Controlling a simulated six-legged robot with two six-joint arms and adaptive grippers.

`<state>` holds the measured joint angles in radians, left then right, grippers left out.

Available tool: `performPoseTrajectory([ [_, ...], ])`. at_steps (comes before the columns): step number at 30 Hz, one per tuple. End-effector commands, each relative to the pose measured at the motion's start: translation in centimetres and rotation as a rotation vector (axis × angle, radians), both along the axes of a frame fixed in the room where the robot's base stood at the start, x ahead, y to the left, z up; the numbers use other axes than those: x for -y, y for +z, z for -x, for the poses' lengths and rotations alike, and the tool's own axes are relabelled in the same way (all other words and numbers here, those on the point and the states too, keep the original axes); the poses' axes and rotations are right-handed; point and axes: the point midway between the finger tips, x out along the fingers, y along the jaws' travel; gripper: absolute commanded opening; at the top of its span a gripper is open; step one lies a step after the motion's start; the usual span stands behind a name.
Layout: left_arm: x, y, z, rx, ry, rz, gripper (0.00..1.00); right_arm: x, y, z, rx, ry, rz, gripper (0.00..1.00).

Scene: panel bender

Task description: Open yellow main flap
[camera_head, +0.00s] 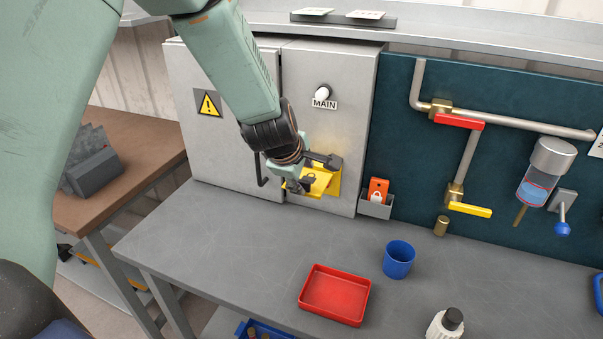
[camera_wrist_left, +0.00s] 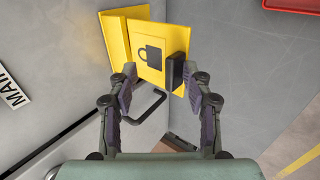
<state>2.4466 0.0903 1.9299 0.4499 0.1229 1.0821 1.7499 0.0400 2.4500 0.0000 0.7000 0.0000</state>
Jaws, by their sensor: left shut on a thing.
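The yellow main flap (camera_head: 321,180) is on the front of the grey cabinet, below the MAIN label (camera_head: 324,104). In the left wrist view the flap (camera_wrist_left: 146,50) bears a padlock symbol and has a black handle (camera_wrist_left: 174,72) at its edge. It stands out at an angle from a yellow part behind it (camera_wrist_left: 113,35), so it looks at least partly open. My left gripper (camera_head: 313,174) is at the flap and covers part of it. My right gripper is not in view.
A red tray (camera_head: 335,294), a blue cup (camera_head: 398,259) and a white bottle (camera_head: 446,323) stand on the grey bench. A black door handle (camera_head: 262,170) is just left of my gripper.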

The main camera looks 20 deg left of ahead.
Motion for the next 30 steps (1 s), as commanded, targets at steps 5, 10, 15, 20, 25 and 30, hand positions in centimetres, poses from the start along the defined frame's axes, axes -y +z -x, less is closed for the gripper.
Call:
performPoseTrajectory([
  [5,-0.2,0.6,-0.6,0.022,0.003,-0.005,0.34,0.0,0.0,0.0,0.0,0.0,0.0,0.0],
  [10,-0.2,0.6,-0.6,0.023,0.003,-0.005,0.34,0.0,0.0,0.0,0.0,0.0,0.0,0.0],
  [15,-0.1,1.6,0.0,0.024,0.005,-0.004,0.34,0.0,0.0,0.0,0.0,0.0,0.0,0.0],
  [20,0.0,3.4,1.7,0.02,0.004,-0.003,0.34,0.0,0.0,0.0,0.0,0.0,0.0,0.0],
  [25,0.1,4.9,3.1,0.015,0.005,-0.002,0.34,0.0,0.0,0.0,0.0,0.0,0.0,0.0],
  [30,0.2,6.0,4.2,0.012,0.004,-0.001,0.34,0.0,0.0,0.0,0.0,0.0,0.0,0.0],
])
